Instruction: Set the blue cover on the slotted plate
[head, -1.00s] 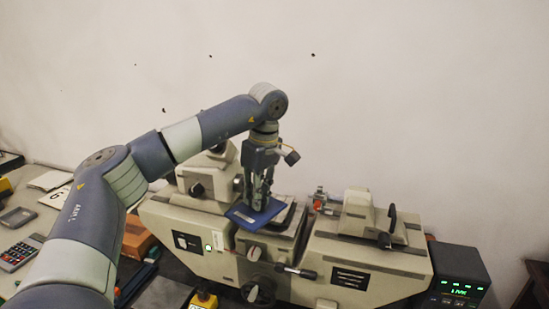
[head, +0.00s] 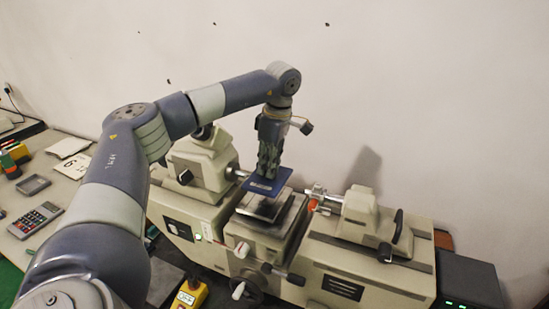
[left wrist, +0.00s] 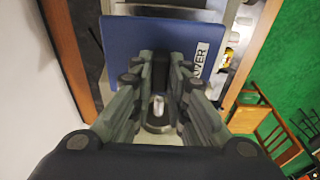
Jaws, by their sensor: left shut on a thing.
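My left gripper (head: 266,173) is shut on the blue cover (head: 272,184), a flat square piece with a white label. The cover hangs above the middle of the grey machine. A grey metal plate (head: 263,208), which looks like the slotted plate, sits on the centre carriage below and in front of the cover, with a visible gap. Its slots are too small to make out. In the left wrist view the cover (left wrist: 140,45) spreads beyond the fingertips, its label partly readable. My right gripper is not in view.
The machine's left head (head: 200,160) and right tailstock (head: 360,212) stand on either side of the carriage. A lever (head: 398,225) rises at the right. A calculator (head: 36,219) and papers (head: 68,147) lie on the left table. A yellow box (head: 190,294) is at the front.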

